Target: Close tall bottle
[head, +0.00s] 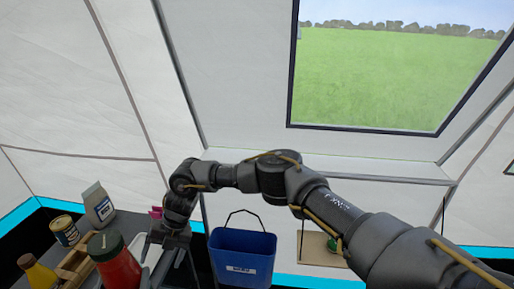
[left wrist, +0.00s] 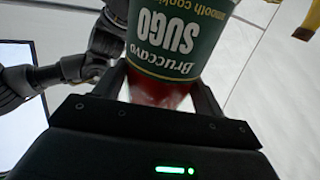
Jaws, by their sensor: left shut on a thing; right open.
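A red sauce container with a dark green top (head: 118,268) is at the lower left of the head view. In the left wrist view a container with a green "SUGO" label (left wrist: 165,50) and red lower part fills the jaws; it looks like the same one. My left gripper (left wrist: 160,98) is shut on it, one finger on each side. The left gripper is not clearly visible in the head view. My right gripper (head: 170,248) is open, pointing down, to the right of the container. I cannot tell which thing is the tall bottle, nor whether a cap is on.
A yellow bottle (head: 38,274), a can (head: 65,231), a paper bag (head: 98,207) and a wooden crate (head: 72,268) stand close together at the left. A pink item (head: 156,211) is behind my right gripper. A blue bin (head: 242,258) stands to its right.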

